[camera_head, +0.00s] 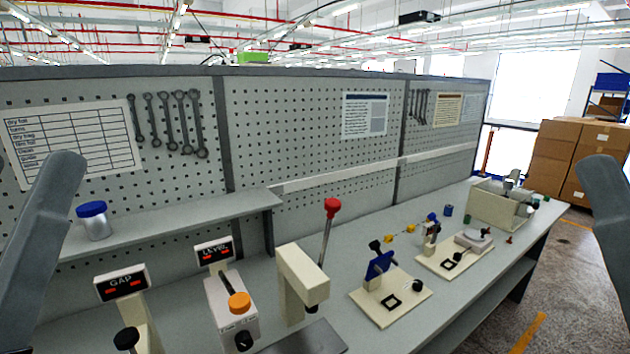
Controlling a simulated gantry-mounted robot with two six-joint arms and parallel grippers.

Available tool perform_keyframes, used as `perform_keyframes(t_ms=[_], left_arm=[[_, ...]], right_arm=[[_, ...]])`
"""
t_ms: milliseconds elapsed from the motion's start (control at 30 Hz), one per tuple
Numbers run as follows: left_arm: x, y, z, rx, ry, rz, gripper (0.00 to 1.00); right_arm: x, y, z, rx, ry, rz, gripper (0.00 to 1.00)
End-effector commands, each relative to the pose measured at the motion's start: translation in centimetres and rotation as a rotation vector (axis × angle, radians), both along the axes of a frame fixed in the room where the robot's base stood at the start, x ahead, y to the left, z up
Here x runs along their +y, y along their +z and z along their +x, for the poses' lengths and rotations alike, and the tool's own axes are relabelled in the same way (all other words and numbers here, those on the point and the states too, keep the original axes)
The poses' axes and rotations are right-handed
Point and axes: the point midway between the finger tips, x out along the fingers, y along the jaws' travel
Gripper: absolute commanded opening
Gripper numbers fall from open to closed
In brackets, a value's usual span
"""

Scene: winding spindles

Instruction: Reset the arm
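One dark grey link of my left arm (45,235) rises along the left edge. A matching link of my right arm (608,225) stands at the right edge. Both are well apart from the things on the bench. Neither gripper's fingers show, so I cannot see whether they are open or hold anything. The grey workbench (372,262) runs from the near left to the far right. On it are a cream press with a red-knobbed lever (303,273), a cream base plate with a blue fixture (412,303) and a second similar fixture plate (432,262).
A blue-lidded jar (94,222) sits on the shelf (165,228). A cream bin (492,208) is at the far end. Pegboard (290,130) closes off the back.

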Motion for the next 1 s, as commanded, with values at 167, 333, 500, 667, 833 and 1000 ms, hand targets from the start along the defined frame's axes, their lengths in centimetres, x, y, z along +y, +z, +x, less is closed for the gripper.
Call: perform_keyframes(t_ms=[167,333,500,667,833,1000], left_arm=[[0.1,8.0,0.0,0.000,0.001,-0.002,0.69],[0.1,16.0,0.0,0.000,0.001,-0.003,0.69],[0.1,24.4,0.1,0.000,0.001,-0.003,0.69],[0.1,31.5,0.1,0.000,0.002,-0.004,0.69],[0.1,35.1,0.1,0.001,0.002,-0.004,0.69],[0.1,35.3,0.1,0.000,0.002,-0.004,0.69]], right_arm=[[0.0,8.1,0.0,-0.001,0.000,0.000,0.50],[0.0,16.1,0.0,-0.001,0.000,0.000,0.50],[0.0,24.5,0.0,-0.001,0.000,0.000,0.50],[0.0,31.6,0.0,-0.001,0.000,0.000,0.50],[0.0,35.2,0.0,-0.001,0.000,0.000,0.50],[0.0,35.4,0.0,0.000,0.000,0.000,0.50]])
